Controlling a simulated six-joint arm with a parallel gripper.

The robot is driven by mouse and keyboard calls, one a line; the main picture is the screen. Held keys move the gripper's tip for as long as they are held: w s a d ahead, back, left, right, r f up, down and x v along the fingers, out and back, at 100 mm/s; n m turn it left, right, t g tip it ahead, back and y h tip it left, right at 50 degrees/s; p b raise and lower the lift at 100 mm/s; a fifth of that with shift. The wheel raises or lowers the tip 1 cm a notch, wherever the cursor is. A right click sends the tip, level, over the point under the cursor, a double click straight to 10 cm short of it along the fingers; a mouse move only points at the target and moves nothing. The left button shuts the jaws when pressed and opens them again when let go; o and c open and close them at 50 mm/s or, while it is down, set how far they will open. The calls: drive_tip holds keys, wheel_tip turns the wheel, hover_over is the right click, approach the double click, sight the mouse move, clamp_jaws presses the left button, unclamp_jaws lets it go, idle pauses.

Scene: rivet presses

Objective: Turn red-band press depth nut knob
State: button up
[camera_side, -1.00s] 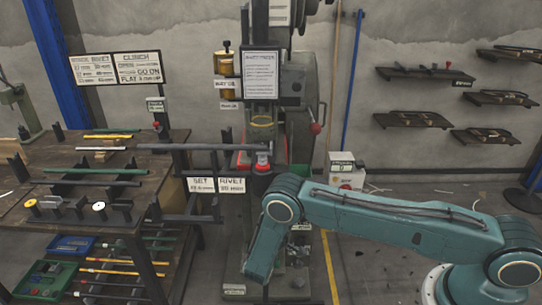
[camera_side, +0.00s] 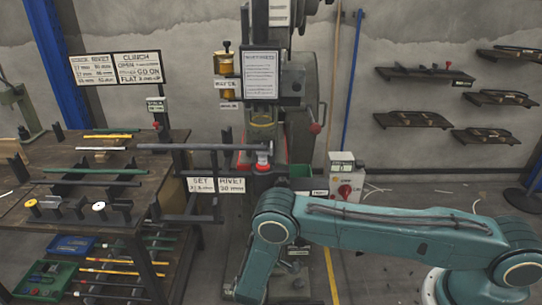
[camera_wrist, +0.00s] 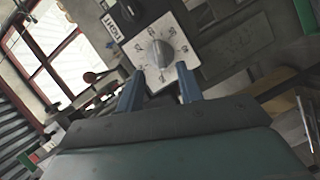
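In the wrist view a grey round knob (camera_wrist: 160,53) with a pointer mark sits on a white dial plate (camera_wrist: 139,45) with figures around it. Whether this is the depth nut knob I cannot tell. My gripper (camera_wrist: 159,84) is open, its two blue-grey fingers apart. The knob appears between and beyond the fingertips, with no visible contact. In the side view the press (camera_side: 291,125) stands at the centre, with a red band (camera_side: 247,168) around its lower part. My gripper is hidden from the side view behind or below my arm.
A white box with a red knob (camera_side: 345,191) stands right of the press. A long grey bar (camera_side: 205,147) reaches from the workbench (camera_side: 150,160) to the press. SET and RIVET signs (camera_side: 217,184) hang below it. Wall shelves (camera_side: 412,119) are at the right.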

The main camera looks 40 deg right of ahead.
drive_tip(key=v, duration=0.7)
drive_tip(key=shift+s+a, duration=0.1)
drive_tip(key=o, duration=0.5)
drive_tip(key=shift+o, duration=0.7)
drive_tip(key=shift+w+d+y, duration=0.3)
drive_tip(key=shift+d, duration=0.2)
drive_tip(key=w+d+r+m+g+y, duration=0.2)
drive_tip(key=d+m+g+y, duration=0.15)
drive_tip(key=d+y, duration=0.5)
drive_tip(key=s+d+r+m+t+y, duration=0.1)
drive_tip(key=s+r+m+y, duration=0.1)
drive_tip(key=r, duration=0.3)
drive_tip(key=s+d+r+m+t+y, duration=0.2)
drive_tip(key=r+m+y, duration=0.1)
drive_tip(key=r+m, duration=0.2)
drive_tip(key=shift+s+d, duration=0.3)
